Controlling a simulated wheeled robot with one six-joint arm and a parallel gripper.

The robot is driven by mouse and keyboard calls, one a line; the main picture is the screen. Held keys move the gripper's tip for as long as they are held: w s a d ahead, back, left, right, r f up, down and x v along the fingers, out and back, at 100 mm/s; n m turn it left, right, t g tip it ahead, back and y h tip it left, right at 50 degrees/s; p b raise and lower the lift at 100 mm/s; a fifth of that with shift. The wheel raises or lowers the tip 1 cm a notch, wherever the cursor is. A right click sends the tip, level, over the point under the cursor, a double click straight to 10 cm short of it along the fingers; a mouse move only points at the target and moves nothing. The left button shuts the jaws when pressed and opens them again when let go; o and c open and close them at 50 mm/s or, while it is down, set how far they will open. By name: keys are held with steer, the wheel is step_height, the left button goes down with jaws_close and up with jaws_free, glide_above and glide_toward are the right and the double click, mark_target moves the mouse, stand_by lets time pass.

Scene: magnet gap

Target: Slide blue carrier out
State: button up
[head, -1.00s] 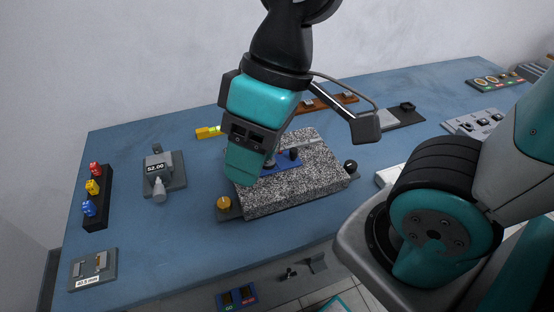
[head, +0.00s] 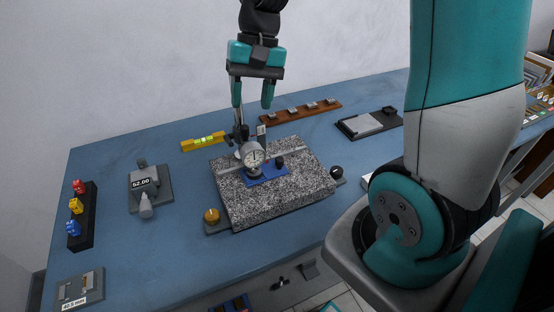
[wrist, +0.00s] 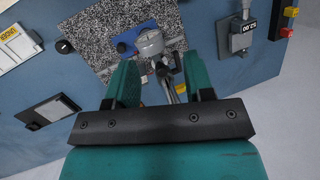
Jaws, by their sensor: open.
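The blue carrier (head: 268,178) is a flat plate lying on the speckled granite block (head: 240,205), with a small dark knob (head: 280,162) at its right. A round dial gauge (head: 253,155) stands over the carrier and hides part of it. In the wrist view, the carrier (wrist: 126,42) shows beside the gauge (wrist: 149,43). My gripper (head: 252,106) is open, fingers pointing down, above and behind the gauge near its stand. In the wrist view, the gauge's stand shows between the fingers of my gripper (wrist: 160,75). I cannot tell whether they touch it.
A brass knob (head: 211,215) and a black knob (head: 336,172) flank the block. A yellow level (head: 204,141) and a brown rack (head: 301,111) are behind. A digital gauge (head: 146,188) and a rack of coloured pieces (head: 80,216) are left. Table between them is clear.

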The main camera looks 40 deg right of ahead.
mark_target(280, 157)
steer(key=w+d+f+m+g, duration=0.1)
steer(key=w+d+f+m, duration=0.2)
steer(key=d, duration=0.4)
steer(key=w+d+f+m, duration=0.1)
steer(key=d+f+m, duration=0.1)
steer(key=d+m, duration=0.3)
steer(key=shift+n+y, duration=0.3)
steer(key=shift+n, duration=0.1)
steer(key=x, duration=0.5)
steer(key=d+p+x, duration=0.1)
steer(key=x, duration=1.1)
steer(key=shift+s+d+f+p, duration=0.1)
steer(key=shift+s+f+p, duration=0.05)
steer(key=shift+f+p, duration=0.25)
jaws_close()
